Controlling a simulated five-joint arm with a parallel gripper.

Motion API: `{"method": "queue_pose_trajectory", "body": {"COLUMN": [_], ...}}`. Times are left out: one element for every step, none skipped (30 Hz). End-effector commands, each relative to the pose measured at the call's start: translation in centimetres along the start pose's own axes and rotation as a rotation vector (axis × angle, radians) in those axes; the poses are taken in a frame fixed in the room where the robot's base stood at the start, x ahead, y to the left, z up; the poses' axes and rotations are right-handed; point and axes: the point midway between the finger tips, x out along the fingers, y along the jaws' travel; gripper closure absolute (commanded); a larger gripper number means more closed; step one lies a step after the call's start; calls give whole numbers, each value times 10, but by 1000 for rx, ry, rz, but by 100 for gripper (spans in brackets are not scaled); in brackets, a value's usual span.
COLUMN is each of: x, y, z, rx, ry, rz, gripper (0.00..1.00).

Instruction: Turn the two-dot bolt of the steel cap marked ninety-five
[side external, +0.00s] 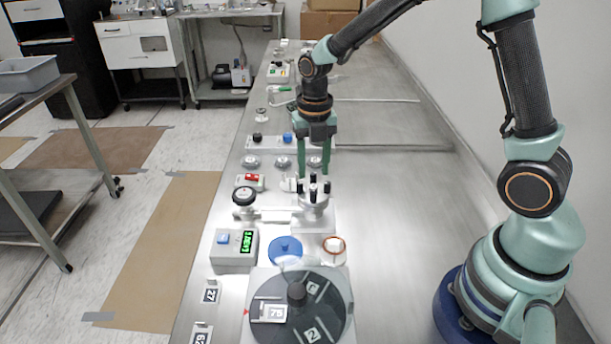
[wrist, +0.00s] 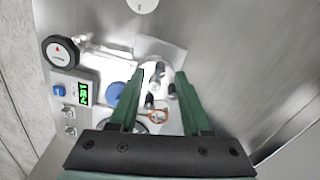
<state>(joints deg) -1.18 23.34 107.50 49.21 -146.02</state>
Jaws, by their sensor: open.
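A round steel cap (side external: 314,203) with several dark upright bolts stands mid-bench in the side view. In the wrist view the cap (wrist: 162,82) shows between my fingers, with dark bolt heads around it. I cannot read its number or make out dots on any bolt. My gripper (side external: 314,172) points down just above the cap, its two green fingers apart. In the wrist view the fingers of my gripper (wrist: 161,75) frame the cap, with nothing held. Whether a fingertip touches a bolt cannot be told.
A black round knob (side external: 244,196) stands left of the cap. Nearer are a box with a green display (side external: 233,250), a blue disc (side external: 285,246), a copper-rimmed ring (side external: 334,246) and a dark numbered turntable (side external: 330,320). The bench at right (side external: 400,200) is bare.

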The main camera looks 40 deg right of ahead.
Motion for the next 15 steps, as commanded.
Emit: {"method": "queue_pose_trajectory", "body": {"x": [5,6,8,9,10,11,11,11,11,11,11,11,11,11,11], "y": [0,0,0,0,0,0,0,0,0,0,0,0,0,0,0], "z": [0,0,0,0,0,0,0,0,0,0,0,0,0,0,0], "rx": [0,0,0,0,0,0,0,0,0,0,0,0,0,0,0], "ry": [2,1,0,0,0,0,0,0,0,0,0,0,0,0,0], "rz": [-1,0,0,0,0,0,0,0,0,0,0,0,0,0,0], "gripper": [52,52,52,52,52,52,52,52,52,52,52,52,52,63,79]}}
